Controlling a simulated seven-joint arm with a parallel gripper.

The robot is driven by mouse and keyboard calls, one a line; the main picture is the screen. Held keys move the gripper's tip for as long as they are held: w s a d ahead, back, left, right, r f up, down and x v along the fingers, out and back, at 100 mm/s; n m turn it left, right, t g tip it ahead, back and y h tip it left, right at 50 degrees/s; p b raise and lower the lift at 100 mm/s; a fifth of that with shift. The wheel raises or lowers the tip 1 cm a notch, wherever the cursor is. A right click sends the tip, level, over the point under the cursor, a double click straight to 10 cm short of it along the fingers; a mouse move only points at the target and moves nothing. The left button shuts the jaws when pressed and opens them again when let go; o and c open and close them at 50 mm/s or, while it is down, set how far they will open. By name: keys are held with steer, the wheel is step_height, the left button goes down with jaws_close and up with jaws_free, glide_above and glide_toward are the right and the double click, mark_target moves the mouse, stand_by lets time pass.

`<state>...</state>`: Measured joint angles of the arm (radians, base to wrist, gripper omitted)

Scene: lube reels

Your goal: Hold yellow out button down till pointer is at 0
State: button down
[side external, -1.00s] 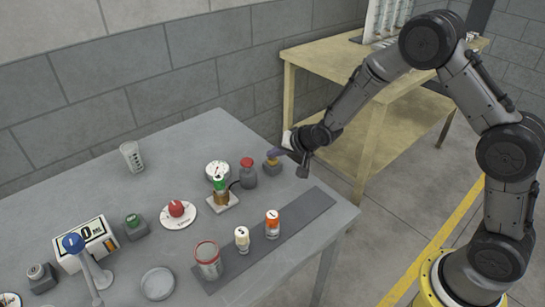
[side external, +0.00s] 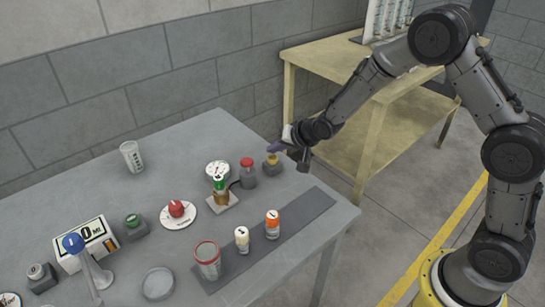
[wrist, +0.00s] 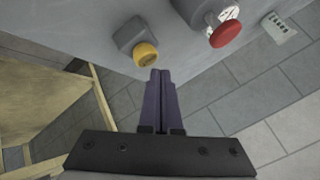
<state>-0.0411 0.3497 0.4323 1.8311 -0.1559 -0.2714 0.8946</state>
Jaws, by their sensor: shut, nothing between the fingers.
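The yellow button (side external: 272,159) sits on a small grey box at the table's far right corner. It also shows in the wrist view (wrist: 146,54). My gripper (side external: 271,147) has purple fingers, shut together and empty. In the side view the fingertips are just above the yellow button. In the wrist view the fingertips (wrist: 160,73) appear close to the button's lower right edge; contact cannot be told. A round white gauge (side external: 217,170) stands on a brass and green fitting left of the button. Its pointer reading is too small to make out.
A red-topped grey unit (side external: 247,172) stands between gauge and button. A red knob on a white dial (side external: 178,216), a green button (side external: 132,221), a display box (side external: 98,233) and several containers stand further left. The grey table's (side external: 190,145) back part is mostly clear.

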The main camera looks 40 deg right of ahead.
steer(key=shift+r, duration=0.1)
steer(key=shift+r, duration=2.45)
steer(key=shift+r, duration=0.2)
step_height(320, 180, up, 6)
steer(key=f+t, duration=0.1)
glide_above(275, 159)
steer(key=s+d+r+t, duration=0.1)
steer(key=s+r, duration=0.2)
steer(key=r, duration=0.7)
steer(key=s+d+r+h, duration=0.1)
steer(key=s+r, duration=0.2)
steer(key=s, duration=0.3)
steer(key=s+d+r, duration=0.1)
steer(key=s+r, duration=0.2)
steer(key=s, duration=0.2)
steer(key=s+f+n+g, duration=0.2)
steer(key=s+f+n, duration=0.2)
steer(key=s, duration=0.8)
steer(key=s+f+n+g, duration=0.3)
steer(key=s+f, duration=0.1)
steer(key=s, duration=0.8)
steer(key=shift+f+n+g, duration=0.3)
steer(key=shift+f+n, duration=0.1)
